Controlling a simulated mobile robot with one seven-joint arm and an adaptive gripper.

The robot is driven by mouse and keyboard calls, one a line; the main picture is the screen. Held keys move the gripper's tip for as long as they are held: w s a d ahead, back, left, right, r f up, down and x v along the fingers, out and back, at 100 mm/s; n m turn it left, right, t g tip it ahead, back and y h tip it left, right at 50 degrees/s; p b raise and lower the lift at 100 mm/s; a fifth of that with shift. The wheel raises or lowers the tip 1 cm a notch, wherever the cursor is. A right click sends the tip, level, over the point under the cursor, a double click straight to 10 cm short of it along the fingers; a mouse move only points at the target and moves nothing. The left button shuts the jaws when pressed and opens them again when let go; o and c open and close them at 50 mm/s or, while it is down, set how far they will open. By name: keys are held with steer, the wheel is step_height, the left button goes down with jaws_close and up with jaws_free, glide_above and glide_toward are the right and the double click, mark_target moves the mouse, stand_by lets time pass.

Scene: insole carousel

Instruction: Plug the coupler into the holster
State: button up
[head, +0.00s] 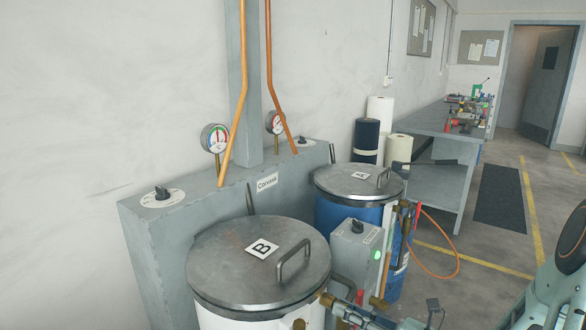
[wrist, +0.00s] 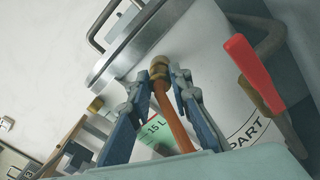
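The coupler is a brass fitting (wrist: 159,68) on the end of an orange hose (wrist: 172,118), in the middle of the wrist view. The hose runs back between the fingers. Behind it is the white drum (wrist: 215,55) with a green label. In the head view my gripper (head: 345,309) is at the bottom edge, in front of the white drum, with brass (head: 327,299) at its tip. I cannot make out the holster for certain.
A red handle (wrist: 254,75) is close on the right in the wrist view. The drum lid marked B (head: 222,265) and a grey box with a green light (head: 350,255) stand nearby. A blue drum (head: 335,214) with a dangling orange hose (head: 457,262) is behind.

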steer(key=shift+d, duration=0.1)
jaws_close()
steer(key=shift+p+v, duration=0.6)
steer(key=shift+v, duration=2.35)
steer(key=shift+p, duration=0.3)
step_height(320, 180, up, 7)
steer(key=p, duration=0.6)
steer(key=shift+p, duration=0.35)
